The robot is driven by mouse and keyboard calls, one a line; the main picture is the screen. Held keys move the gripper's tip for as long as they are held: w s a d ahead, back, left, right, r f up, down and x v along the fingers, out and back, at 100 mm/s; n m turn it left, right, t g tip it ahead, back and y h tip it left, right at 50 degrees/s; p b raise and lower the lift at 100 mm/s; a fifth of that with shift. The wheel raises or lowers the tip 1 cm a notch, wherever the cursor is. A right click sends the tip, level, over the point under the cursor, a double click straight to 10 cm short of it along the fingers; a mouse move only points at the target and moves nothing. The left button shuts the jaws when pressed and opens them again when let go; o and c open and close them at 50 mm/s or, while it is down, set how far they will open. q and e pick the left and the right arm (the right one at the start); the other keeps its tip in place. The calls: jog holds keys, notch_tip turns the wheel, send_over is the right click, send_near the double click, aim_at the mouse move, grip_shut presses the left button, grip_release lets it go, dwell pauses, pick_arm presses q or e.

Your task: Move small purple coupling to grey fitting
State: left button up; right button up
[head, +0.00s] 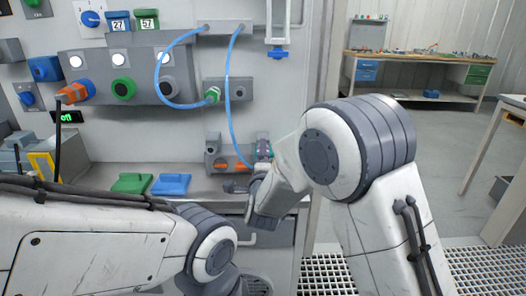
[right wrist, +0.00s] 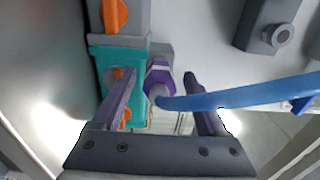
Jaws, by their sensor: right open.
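The small purple coupling (right wrist: 158,78) sits on the end of a blue hose, against a grey part beside the teal valve body (right wrist: 132,62). My right gripper (right wrist: 160,96) is open, with one finger on each side of the coupling; contact is not clear. In the head view my right gripper (head: 250,188) is low at the panel, and it and the arm hide the coupling. A grey fitting (right wrist: 283,37) with a round port on a grey block shows at the upper right of the right wrist view, apart from the gripper. My left gripper is out of view.
The blue hose (head: 228,80) hangs from the top port bar to my right gripper. A second hose ends at a green fitting (head: 213,95). Orange valve handles (head: 222,163) are close by. Green (head: 132,183) and blue (head: 171,184) blocks lie on the ledge.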

jog(key=shift+f+b, duration=0.1)
jog(key=shift+b, duration=0.35)
grip_shut()
dwell(0.3)
jog(key=shift+s, duration=0.15)
jog(key=shift+s+b, duration=0.85)
jog(key=shift+s, duration=2)
